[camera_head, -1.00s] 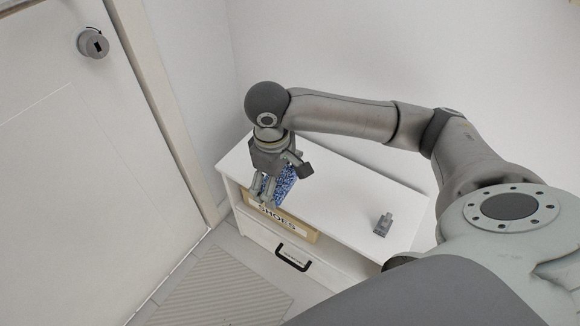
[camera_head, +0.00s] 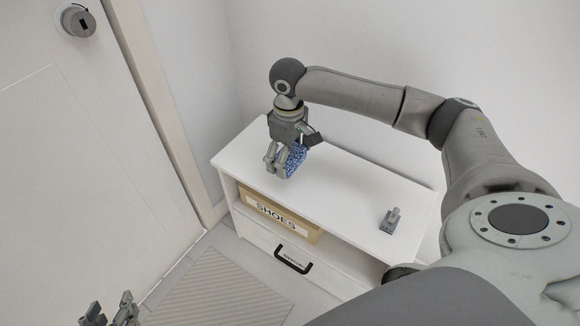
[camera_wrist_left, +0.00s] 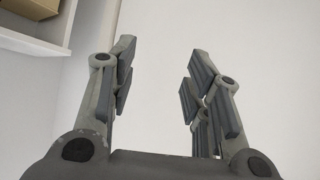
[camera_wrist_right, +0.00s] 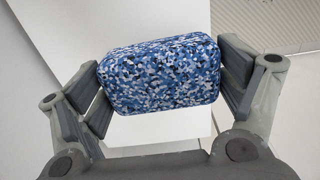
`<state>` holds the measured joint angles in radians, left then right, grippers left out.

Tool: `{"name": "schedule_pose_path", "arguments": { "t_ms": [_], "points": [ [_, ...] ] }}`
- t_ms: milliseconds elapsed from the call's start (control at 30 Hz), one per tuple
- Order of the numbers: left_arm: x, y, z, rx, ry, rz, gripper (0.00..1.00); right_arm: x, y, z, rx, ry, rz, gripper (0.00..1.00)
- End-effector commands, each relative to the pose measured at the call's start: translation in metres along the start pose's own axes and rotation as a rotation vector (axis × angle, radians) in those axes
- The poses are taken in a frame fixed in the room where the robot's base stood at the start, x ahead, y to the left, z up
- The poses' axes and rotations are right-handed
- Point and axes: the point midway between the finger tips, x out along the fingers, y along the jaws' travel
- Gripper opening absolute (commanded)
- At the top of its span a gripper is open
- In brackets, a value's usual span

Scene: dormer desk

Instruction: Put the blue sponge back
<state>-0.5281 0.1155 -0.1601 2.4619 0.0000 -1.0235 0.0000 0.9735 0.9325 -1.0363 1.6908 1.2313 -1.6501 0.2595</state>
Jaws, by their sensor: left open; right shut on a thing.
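The blue sponge (camera_wrist_right: 160,75) is a speckled blue, white and black block. My right gripper (camera_head: 284,160) is shut on it, with a finger at each end in the right wrist view. In the head view the sponge (camera_head: 296,158) shows partly behind the fingers, over the left part of the white cabinet top (camera_head: 345,190). I cannot tell whether it touches the top. My left gripper (camera_head: 110,312) is at the bottom left of the head view, away from the cabinet. In the left wrist view its fingers (camera_wrist_left: 160,85) are apart and empty.
A small grey object (camera_head: 390,220) stands at the right end of the cabinet top. Below the top are a box labelled SHOES (camera_head: 280,216) and a drawer with a black handle (camera_head: 293,260). A door (camera_head: 60,150) is at left. A ribbed mat (camera_head: 220,290) lies on the floor.

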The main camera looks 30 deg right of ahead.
Motion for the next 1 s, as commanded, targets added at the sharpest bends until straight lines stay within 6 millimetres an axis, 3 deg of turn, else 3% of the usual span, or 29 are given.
{"name": "schedule_pose_path", "arguments": {
  "t_ms": [300, 533, 800, 1000],
  "points": [
    [0.003, 0.008, -0.058, 0.002, 0.291, 0.018, 0.45, 0.025, 0.017, -0.010, 0.001, -0.001, 0.000, 0.70],
    [0.000, 0.010, -0.075, 0.002, 0.378, 0.023, 0.45, 0.032, 0.022, -0.013, 0.000, 0.000, 0.001, 0.70],
    [-0.014, 0.016, -0.113, 0.000, 0.596, 0.037, 0.45, 0.058, 0.023, -0.014, -0.001, 0.000, 0.000, 0.70],
    [-0.020, 0.017, -0.123, -0.001, 0.647, 0.040, 0.45, 0.062, 0.023, -0.014, -0.001, 0.000, 0.000, 0.70]
  ]
}}
